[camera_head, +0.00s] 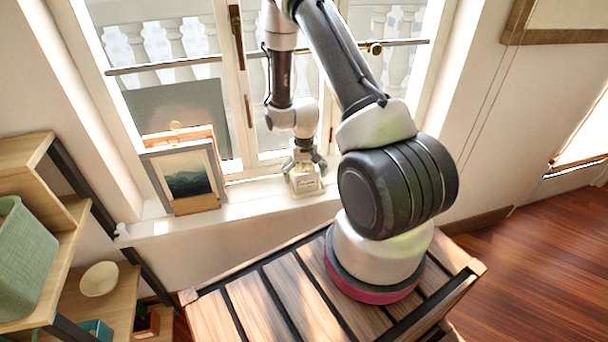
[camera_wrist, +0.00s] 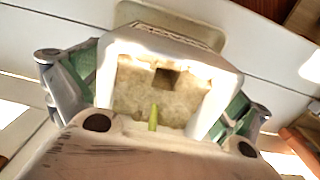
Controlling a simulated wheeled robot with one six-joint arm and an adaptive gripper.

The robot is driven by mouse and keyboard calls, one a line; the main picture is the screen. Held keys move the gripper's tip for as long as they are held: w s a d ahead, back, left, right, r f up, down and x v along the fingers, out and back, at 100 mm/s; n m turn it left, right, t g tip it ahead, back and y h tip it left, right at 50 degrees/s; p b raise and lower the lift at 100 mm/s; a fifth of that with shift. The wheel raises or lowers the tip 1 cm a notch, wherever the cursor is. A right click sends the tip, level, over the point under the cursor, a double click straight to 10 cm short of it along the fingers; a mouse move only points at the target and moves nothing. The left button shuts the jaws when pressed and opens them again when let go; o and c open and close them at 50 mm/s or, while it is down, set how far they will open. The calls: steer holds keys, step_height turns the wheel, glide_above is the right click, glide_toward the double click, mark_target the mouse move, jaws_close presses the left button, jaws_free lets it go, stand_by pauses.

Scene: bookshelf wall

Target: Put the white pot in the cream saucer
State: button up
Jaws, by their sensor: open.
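The white pot (camera_head: 306,184) stands on the window sill, with lettering on its front. In the wrist view the white pot (camera_wrist: 228,82) shows its squarish rim, pale brown filling with a dark square hole, and a small green spike. My gripper (camera_head: 303,160) is above and around the pot's top, pointing down. In the wrist view my gripper (camera_wrist: 157,92) is open, with a green-padded finger on either side of the pot. I cannot tell whether the fingers touch it. A round cream dish (camera_head: 99,279), which looks like the cream saucer, lies empty on the lower-left shelf.
A framed picture (camera_head: 183,181) stands left of the pot on the sill (camera_head: 240,205). A green basket (camera_head: 25,255) and a teal box (camera_head: 97,329) are on the left shelves. The slatted wooden table (camera_head: 265,300) is in front, below my arm. The window (camera_head: 285,80) is behind.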

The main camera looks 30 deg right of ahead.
step_height(320, 180, up, 12)
step_height(320, 180, up, 9)
glide_above(304, 170)
steer(key=a, duration=0.1)
steer(key=s+a+r+n+t, duration=0.1)
steer(key=s+r, duration=0.3)
steer(key=r, duration=0.3)
steer(key=s+a+r+n+t, duration=0.1)
steer(key=s+r, duration=0.2)
steer(key=r, duration=0.4)
steer(key=s+a+r+t, duration=0.1)
steer(key=s+r, duration=0.3)
steer(key=s, duration=0.4)
steer(key=s+a+r+n+t, duration=0.1)
steer(key=s+r, duration=0.4)
steer(key=s, duration=0.4)
steer(key=shift+r, duration=0.3)
steer(key=shift+w+a, duration=0.1)
